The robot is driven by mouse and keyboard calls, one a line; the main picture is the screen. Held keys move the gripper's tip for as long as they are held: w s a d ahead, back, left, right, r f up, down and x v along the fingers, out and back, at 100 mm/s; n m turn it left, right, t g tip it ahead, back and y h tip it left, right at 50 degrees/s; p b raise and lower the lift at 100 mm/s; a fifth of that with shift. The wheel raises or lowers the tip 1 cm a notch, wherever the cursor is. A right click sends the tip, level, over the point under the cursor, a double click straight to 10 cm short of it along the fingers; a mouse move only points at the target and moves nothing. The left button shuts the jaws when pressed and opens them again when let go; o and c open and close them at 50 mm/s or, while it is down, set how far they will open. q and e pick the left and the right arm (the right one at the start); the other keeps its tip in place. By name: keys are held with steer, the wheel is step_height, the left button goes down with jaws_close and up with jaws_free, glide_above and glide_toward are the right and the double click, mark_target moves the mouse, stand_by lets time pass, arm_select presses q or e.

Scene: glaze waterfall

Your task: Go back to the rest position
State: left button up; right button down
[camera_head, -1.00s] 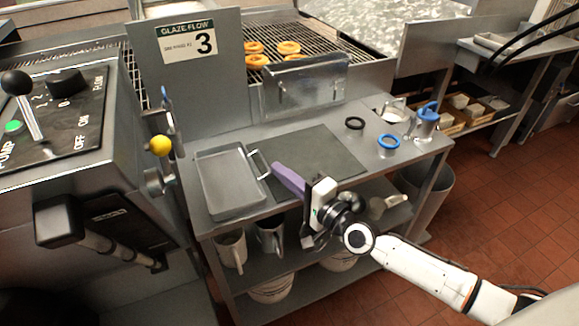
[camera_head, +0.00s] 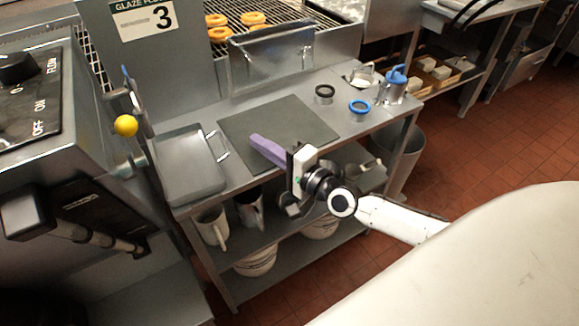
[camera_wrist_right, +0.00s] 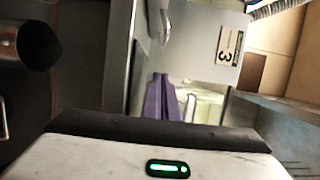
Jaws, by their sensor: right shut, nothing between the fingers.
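My right gripper (camera_head: 260,145) has purple fingers and shows in front of the dark mat in the head view, over the front part of the steel table (camera_head: 240,185). The fingers are shut with nothing between them. They also show in the right wrist view (camera_wrist_right: 162,100), below the sign panel with the number 3. My white right arm comes in from the lower right. My left gripper is in neither current view.
A metal tray (camera_head: 193,183) and dark mat (camera_head: 300,118) lie on the table. Pitchers (camera_head: 212,226) and buckets fill the shelf below. A control box (camera_head: 40,110) stands at left.

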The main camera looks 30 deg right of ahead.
steer(key=v, duration=1)
steer(key=s+a+f+n+g+h, duration=0.1)
steer(key=s+a+f+n+g, duration=0.3)
steer(key=s+f+n, duration=0.4)
steer(key=s+a+f+n+g+h, duration=0.1)
steer(key=s+a+f+n+g, duration=0.3)
steer(key=f, duration=0.9)
steer(key=s+a+n, duration=0.3)
steer(key=s+n, duration=0.2)
steer(key=s, duration=0.1)
steer(key=shift+a+f+g, duration=0.25)
steer(key=shift+g, duration=0.15)
